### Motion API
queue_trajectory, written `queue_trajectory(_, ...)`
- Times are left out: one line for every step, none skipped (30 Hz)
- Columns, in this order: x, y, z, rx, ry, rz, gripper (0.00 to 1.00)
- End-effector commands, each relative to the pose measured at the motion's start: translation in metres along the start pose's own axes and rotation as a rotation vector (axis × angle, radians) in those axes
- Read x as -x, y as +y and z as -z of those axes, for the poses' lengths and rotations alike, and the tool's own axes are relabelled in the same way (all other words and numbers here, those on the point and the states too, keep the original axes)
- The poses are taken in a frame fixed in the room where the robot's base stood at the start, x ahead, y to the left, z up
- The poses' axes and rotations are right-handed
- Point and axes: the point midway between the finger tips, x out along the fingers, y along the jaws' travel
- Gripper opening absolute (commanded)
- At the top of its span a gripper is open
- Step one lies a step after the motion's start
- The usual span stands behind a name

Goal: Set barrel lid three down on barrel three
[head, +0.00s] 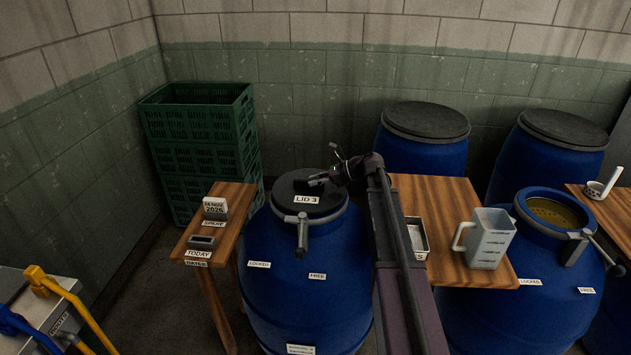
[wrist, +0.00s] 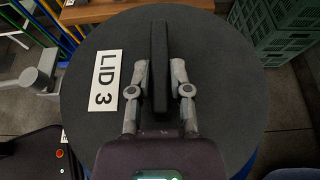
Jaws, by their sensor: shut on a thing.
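The dark round lid marked LID 3 (head: 300,204) is at the mouth of the front-left blue barrel (head: 300,275). It looks level and centred over the barrel; I cannot tell whether a small gap remains under its rim. The wrist view shows both fingers (wrist: 160,78) on either side of the handle (wrist: 159,45), with the lid (wrist: 220,60) filling the picture. The barrel's grey lever (head: 302,235) points towards the camera, between the LOCKED and FREE labels. The barrel's lower label is too small to read.
A small wooden table (head: 233,198) with a date block stands left. A second table (head: 440,200) holds a metal tray and a measuring jug (head: 488,238). An open blue barrel (head: 525,290) stands right, lidded barrels behind. Green crates (head: 200,145) are stacked in the corner.

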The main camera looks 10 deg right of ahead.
Motion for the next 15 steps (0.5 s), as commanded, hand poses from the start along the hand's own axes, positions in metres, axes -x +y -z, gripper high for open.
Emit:
queue_trajectory(-0.0008,0.0000,0.0018,0.000,-0.001,0.000,0.00)
queue_trajectory(-0.0011,0.0000,0.0023,0.000,-0.001,0.000,0.00)
queue_trajectory(-0.0014,0.0000,0.0031,0.000,-0.001,0.000,0.00)
queue_trajectory(-0.0017,0.0000,0.0037,0.000,-0.001,0.000,0.00)
queue_trajectory(-0.0019,0.0000,0.0042,0.000,-0.001,0.000,0.00)
queue_trajectory(-0.0023,0.0000,0.0050,0.000,-0.001,0.000,0.00)
queue_trajectory(-0.0024,0.0000,0.0054,0.000,-0.001,0.000,0.00)
queue_trajectory(-0.0025,0.0001,0.0056,0.000,-0.001,0.000,0.00)
queue_trajectory(-0.0025,0.0000,0.0054,0.000,-0.001,0.000,0.00)
queue_trajectory(-0.0024,0.0001,0.0051,0.000,-0.001,0.000,0.00)
queue_trajectory(-0.0023,0.0001,0.0049,0.000,-0.001,0.000,0.00)
queue_trajectory(-0.0023,0.0000,0.0052,0.000,0.000,0.000,0.31)
queue_trajectory(-0.0024,0.0001,0.0052,0.000,0.000,0.000,0.40)
queue_trajectory(-0.0024,0.0001,0.0052,0.000,0.000,0.000,0.49)
queue_trajectory(-0.0024,0.0001,0.0051,0.000,0.000,0.000,0.60)
